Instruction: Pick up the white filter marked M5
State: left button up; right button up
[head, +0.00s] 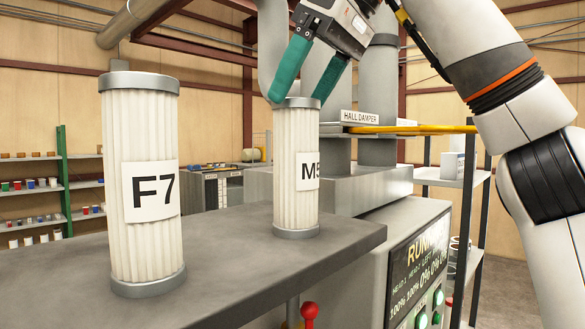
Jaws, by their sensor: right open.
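The white pleated filter marked M5 (295,190) stands upright on the grey table, with grey caps at top and bottom. Its label is turned to the right, so the end of the marking is cut off at the filter's edge. My right gripper (303,98) comes down from above with two green fingers spread around the top of this filter, one on each side. Whether the fingers touch it I cannot tell. A second white filter marked F7 (142,235) stands upright nearer and to the left. My left gripper does not show.
The grey table (235,262) has bare room between and in front of the filters. Behind is a grey machine with a HALL DAMPER sign (360,117) and a yellow bar (415,130). A control panel (418,268) and red knob (309,311) are at lower right. Shelves (35,190) stand far left.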

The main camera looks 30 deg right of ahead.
aim_at(289, 127)
jog(key=shift+w+a+f, duration=0.15)
jog(key=shift+w+f, duration=0.05)
jog(key=shift+f, duration=0.25)
jog(key=shift+s+f, duration=0.1)
jog(key=shift+f, duration=0.4)
jog(key=x, duration=0.3)
jog(key=shift+f, duration=0.15)
jog(key=shift+w+f, duration=0.4)
jog(key=shift+w, duration=0.15)
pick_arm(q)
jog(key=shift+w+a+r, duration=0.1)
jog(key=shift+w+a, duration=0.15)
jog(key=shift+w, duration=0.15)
pick_arm(e)
jog(key=shift+s, duration=0.15)
jog(key=shift+s, duration=0.1)
jog(key=shift+c, duration=0.7)
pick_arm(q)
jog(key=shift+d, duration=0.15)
pick_arm(e)
jog(key=shift+r, duration=0.1)
jog(key=c, duration=1.1)
jog(key=shift+r, duration=0.1)
